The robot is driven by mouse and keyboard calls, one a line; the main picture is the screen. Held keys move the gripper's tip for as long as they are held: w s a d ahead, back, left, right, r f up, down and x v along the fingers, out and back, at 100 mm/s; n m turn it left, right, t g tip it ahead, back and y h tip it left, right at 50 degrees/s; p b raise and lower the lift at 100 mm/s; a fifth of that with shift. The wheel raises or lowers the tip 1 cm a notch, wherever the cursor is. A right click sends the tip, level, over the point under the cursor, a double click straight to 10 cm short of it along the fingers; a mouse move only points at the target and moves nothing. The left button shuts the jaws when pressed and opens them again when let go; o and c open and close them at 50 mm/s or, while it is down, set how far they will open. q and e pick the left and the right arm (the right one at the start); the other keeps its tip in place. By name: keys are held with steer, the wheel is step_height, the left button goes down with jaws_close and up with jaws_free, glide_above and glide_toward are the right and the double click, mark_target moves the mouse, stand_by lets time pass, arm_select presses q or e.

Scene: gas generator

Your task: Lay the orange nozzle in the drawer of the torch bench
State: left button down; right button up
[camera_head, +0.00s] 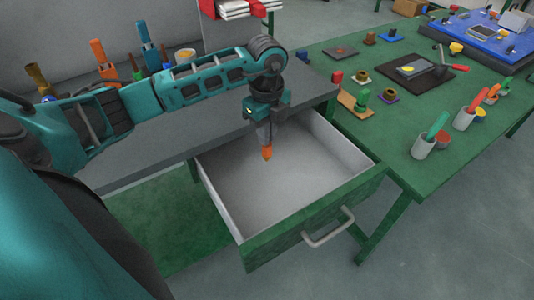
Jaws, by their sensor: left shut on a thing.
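My left gripper (265,131) points straight down over the open drawer and is shut on the orange nozzle (267,153). The nozzle hangs tip down above the drawer floor; how high it is I cannot tell exactly. The drawer (306,226) is pulled out of the grey-topped torch bench (170,137), with a green front and a grey handle. Its pale inside looks empty. My right gripper is not in view.
Torch-like tools (106,66) stand at the back of the grey bench top. A green table (390,170) on the right holds cups with tools (421,147), small parts and a black mat (420,75). The drawer handle (328,228) juts out in front.

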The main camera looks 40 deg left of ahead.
mark_target(267, 152)
arm_select(q)
step_height(267, 152, down, 7)
steer(key=shift+f, duration=0.2)
steer(key=shift+f+b, duration=0.1)
steer(key=shift+b, duration=0.2)
steer(key=c, duration=1.2)
jaws_free()
steer(key=shift+r, duration=0.35)
step_height(267, 152, up, 12)
steer(key=shift+f+p, duration=0.2)
steer(key=shift+p, duration=0.25)
